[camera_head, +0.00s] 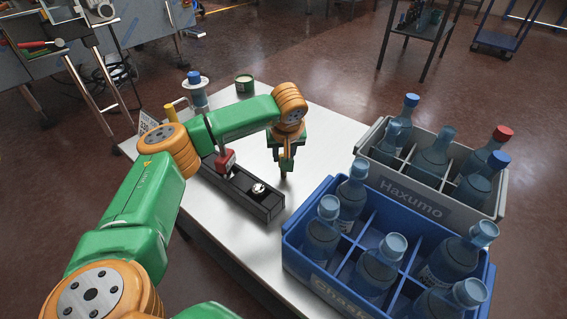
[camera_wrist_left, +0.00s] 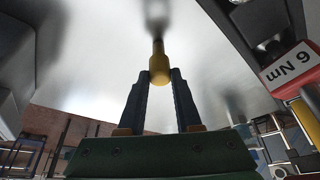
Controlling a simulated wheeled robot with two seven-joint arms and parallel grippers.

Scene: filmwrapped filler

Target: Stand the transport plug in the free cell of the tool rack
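My left gripper (camera_head: 286,163) is shut on a yellow piece with a dark shaft, apparently the transport plug (camera_wrist_left: 159,66). In the left wrist view its fingertips (camera_wrist_left: 160,76) close on the yellow part from both sides, and the shaft points away towards the table. In the head view the gripper hangs just beyond the right end of the black tool rack (camera_head: 264,208). I cannot tell whether the shaft touches the table. The rack bears a red-headed tool (camera_head: 225,160) and a silver round part (camera_head: 258,188). My left arm hides the rack's far left part. My right gripper is out of view.
A blue crate (camera_head: 325,275) of bottles stands close at the right, with a grey crate (camera_head: 480,208) behind it. A green tin (camera_head: 244,82), a blue-capped bottle (camera_head: 195,90) and a yellow upright piece (camera_head: 170,112) stand towards the back left. The white table (camera_head: 325,130) is bare behind the gripper.

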